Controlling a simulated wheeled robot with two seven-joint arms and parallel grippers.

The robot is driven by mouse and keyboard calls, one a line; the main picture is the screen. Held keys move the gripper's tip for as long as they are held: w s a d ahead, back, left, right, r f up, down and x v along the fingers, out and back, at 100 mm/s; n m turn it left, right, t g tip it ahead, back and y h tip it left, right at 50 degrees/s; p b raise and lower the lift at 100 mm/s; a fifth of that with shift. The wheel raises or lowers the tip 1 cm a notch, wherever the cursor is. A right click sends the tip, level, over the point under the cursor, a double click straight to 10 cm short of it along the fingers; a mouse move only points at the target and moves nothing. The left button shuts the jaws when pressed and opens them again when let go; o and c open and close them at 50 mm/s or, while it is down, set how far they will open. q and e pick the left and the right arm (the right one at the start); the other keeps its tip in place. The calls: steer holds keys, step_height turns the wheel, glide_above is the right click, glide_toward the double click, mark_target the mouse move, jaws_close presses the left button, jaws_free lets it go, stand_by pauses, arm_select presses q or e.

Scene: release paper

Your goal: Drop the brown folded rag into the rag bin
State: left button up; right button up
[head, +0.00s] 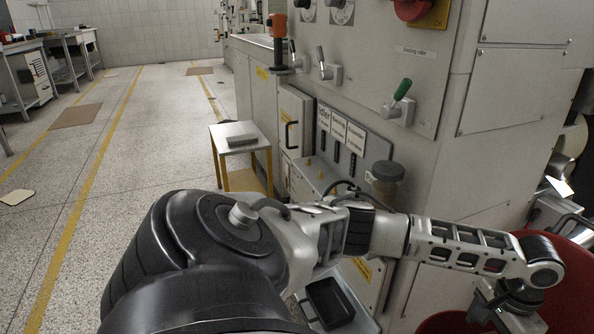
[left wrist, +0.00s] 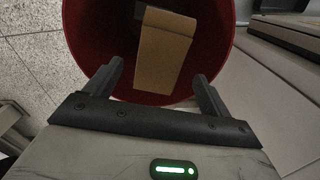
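The red rag bin (head: 575,295) is at the lower right of the head view, partly hidden by my left arm. In the left wrist view the round red bin (left wrist: 92,45) lies beyond my fingers. The brown folded rag (left wrist: 163,55) shows inside the bin's outline, long and flat. My left gripper (left wrist: 158,72) is open, with gaps between each finger and the rag. It is over the bin. I cannot tell whether the rag rests on the bin's bottom. In the head view the fingertips are hidden. My right gripper is not in view.
A grey machine with a green-handled lever (head: 400,100) stands beside the bin. A small yellow-legged table (head: 228,130) holds a grey block. A dark tray (head: 330,302) is low near my arm. The speckled floor at left is mostly clear.

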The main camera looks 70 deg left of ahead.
arm_select(q)
step_height(320, 180, up, 3)
steer(key=shift+f+p, duration=0.1)
steer(key=shift+p, duration=0.65)
step_height(320, 180, up, 13)
steer(key=p, duration=0.5)
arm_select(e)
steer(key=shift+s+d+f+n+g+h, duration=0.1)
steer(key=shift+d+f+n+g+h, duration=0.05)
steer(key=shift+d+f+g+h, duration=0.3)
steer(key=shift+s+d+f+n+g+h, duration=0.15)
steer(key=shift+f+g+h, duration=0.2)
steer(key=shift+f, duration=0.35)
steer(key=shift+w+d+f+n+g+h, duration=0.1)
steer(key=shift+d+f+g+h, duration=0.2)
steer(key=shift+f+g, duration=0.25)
